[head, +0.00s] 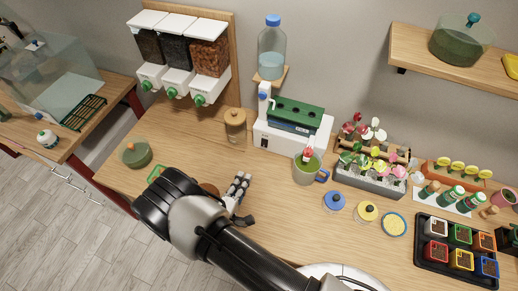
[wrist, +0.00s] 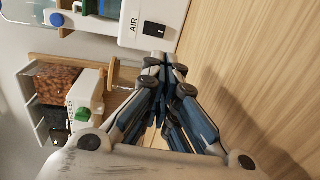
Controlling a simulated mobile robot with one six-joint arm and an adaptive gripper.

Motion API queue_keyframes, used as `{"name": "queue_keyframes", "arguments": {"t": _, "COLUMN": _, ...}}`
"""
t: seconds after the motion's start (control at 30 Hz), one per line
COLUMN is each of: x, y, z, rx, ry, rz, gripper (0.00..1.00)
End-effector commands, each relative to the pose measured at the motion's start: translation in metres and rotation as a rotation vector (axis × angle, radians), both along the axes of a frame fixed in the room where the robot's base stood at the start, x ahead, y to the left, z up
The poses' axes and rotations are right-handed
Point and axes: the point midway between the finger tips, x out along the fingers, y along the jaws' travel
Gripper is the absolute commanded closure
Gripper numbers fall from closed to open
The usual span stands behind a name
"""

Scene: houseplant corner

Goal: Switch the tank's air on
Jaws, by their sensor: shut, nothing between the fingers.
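The tank (head: 293,116) with a green lid stands on a white base (head: 287,135) at the back middle in the head view. In the wrist view the white base (wrist: 178,12) is at the top, with the printed word AIR beside a black rocker switch (wrist: 155,29). I cannot tell which way the rocker is tipped. My gripper (head: 242,184) is in front of the base, apart from it, low over the table in the head view. In the wrist view its shut, empty fingers (wrist: 166,67) point toward the switch, just below it in the picture.
A corked jar (head: 235,127) stands left of the base. Dispensers (head: 178,75) hang on a wooden board at the back left. A water bottle (head: 271,50) is above the base.

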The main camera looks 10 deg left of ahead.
Motion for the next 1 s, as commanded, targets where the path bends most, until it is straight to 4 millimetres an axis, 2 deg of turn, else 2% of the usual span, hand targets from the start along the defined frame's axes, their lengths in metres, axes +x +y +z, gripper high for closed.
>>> {"name": "queue_keyframes", "arguments": {"t": 0.27, "x": 0.000, "y": 0.000, "z": 0.000, "rx": 0.001, "ry": 0.000, "rz": 0.000, "gripper": 1.00}}
{"name": "queue_keyframes", "arguments": {"t": 0.43, "x": 0.010, "y": -0.002, "z": -0.001, "rx": 0.003, "ry": 0.001, "rz": -0.003, "gripper": 1.00}}
{"name": "queue_keyframes", "arguments": {"t": 0.57, "x": 0.030, "y": -0.006, "z": -0.004, "rx": 0.004, "ry": 0.000, "rz": -0.007, "gripper": 1.00}}
{"name": "queue_keyframes", "arguments": {"t": 0.8, "x": 0.082, "y": -0.013, "z": -0.011, "rx": 0.006, "ry": 0.001, "rz": -0.006, "gripper": 1.00}}
{"name": "queue_keyframes", "arguments": {"t": 1.0, "x": 0.117, "y": -0.018, "z": -0.015, "rx": 0.004, "ry": 0.000, "rz": -0.004, "gripper": 1.00}}
